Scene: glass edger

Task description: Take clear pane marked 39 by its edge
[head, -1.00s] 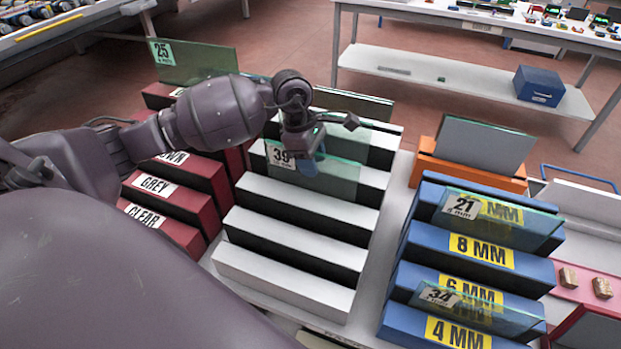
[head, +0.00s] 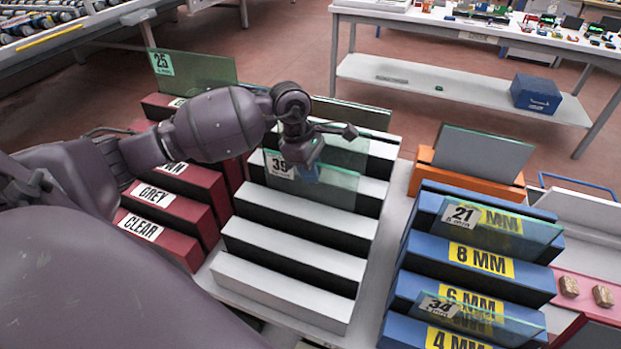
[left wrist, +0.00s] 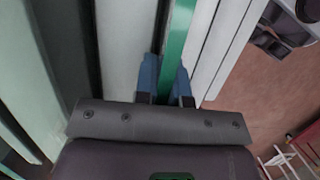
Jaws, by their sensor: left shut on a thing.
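The clear pane marked 39 (head: 335,193) stands upright in the white slatted rack (head: 290,238), its black-on-white label at its upper left corner. My left gripper (head: 306,172) is over its top edge, with blue fingers on either side of the glass. In the left wrist view the fingers (left wrist: 165,80) are shut on the pane's green edge (left wrist: 178,38). Whether the pane's lower edge rests in the slot cannot be told. My right gripper is not in view.
Another pane (head: 350,115) stands at the rack's back. Red racks (head: 175,210) with pane 25 (head: 200,70) are on the left. Blue racks (head: 475,270) with panes 21 (head: 520,230) and 34 (head: 490,318) are on the right. An orange stand (head: 425,178) holds a grey pane (head: 480,155).

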